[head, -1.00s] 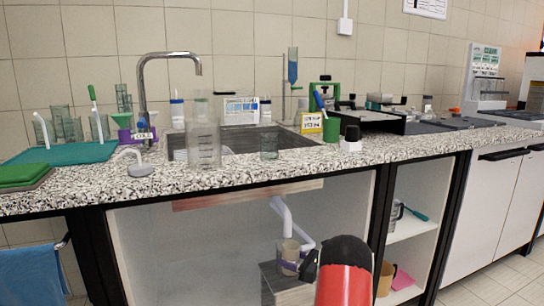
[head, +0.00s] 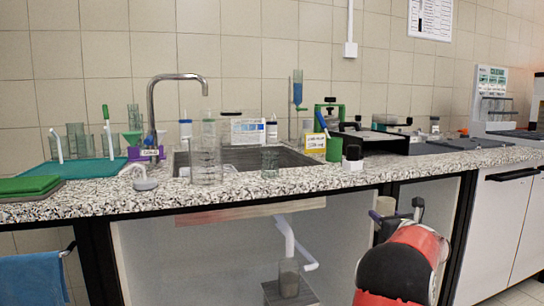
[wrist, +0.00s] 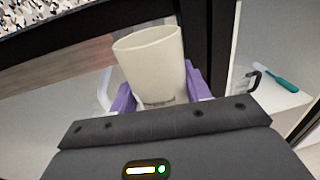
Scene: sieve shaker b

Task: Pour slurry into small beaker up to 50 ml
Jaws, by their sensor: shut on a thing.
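My gripper (head: 384,216) is in front of the cabinet divider, below the worktop. Its purple fingers are shut on a cream cup (wrist: 150,62), seen close in the wrist view with its rim tilted. Faint marks show low on its wall; its contents cannot be made out. A small clear beaker (head: 270,161) stands on the worktop's front edge by the sink. A tall clear graduated beaker (head: 206,160) stands to its left. A glass vessel with grey content (head: 289,280) stands under the white drain pipe (head: 289,240), inside the open cabinet. The task's slurry cannot be identified for certain.
The speckled worktop (head: 110,202) has a sink (head: 290,158) and tap (head: 152,110). Green mats and glassware are at left. A dark-green-handled tool (wrist: 275,80) lies on the cabinet shelf.

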